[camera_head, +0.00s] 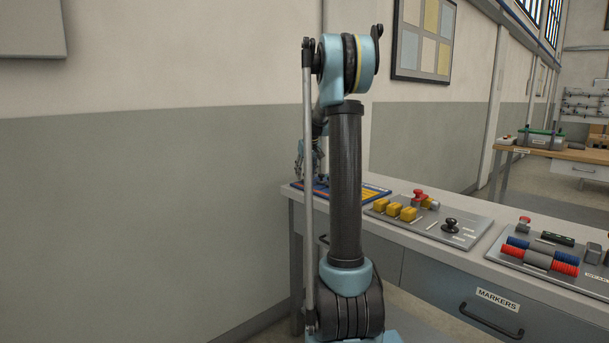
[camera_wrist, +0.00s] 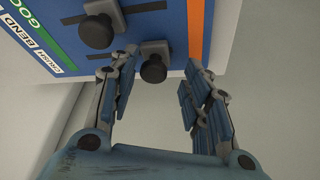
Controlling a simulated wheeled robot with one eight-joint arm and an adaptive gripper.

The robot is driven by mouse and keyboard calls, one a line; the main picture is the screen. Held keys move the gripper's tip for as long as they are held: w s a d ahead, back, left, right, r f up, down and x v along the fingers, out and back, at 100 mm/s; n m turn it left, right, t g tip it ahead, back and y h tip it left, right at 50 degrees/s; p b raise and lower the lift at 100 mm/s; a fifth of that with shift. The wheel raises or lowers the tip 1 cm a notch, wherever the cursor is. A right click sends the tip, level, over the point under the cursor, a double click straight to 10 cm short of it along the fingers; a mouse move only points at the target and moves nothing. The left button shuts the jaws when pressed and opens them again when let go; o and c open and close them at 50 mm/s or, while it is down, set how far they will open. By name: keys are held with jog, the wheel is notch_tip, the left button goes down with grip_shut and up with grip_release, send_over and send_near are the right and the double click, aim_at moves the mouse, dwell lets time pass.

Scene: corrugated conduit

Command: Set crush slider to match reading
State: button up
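In the wrist view a blue panel (camera_wrist: 172,20) carries two sliders with round dark knobs. One knob (camera_wrist: 96,30) is at upper left; the other, nearer knob (camera_wrist: 153,70) appears between my fingertips, with no clear contact. I cannot tell which slider is the crush one, and no reading is legible. My gripper (camera_wrist: 162,60) is open and empty. In the head view my gripper (camera_head: 309,160) is over the blue panel (camera_head: 374,191), partly hidden by my arm.
On the grey bench (camera_head: 410,235), right of the blue panel, a grey panel (camera_head: 430,220) holds yellow blocks, a red button and a black knob. Further right a panel holds red and blue corrugated conduit (camera_head: 553,265). A wall stands behind.

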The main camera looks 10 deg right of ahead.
jog(key=shift+d+r, duration=0.1)
jog(key=v, duration=1.1)
jog(key=shift+r, duration=0.3)
jog(key=shift+s, duration=0.2)
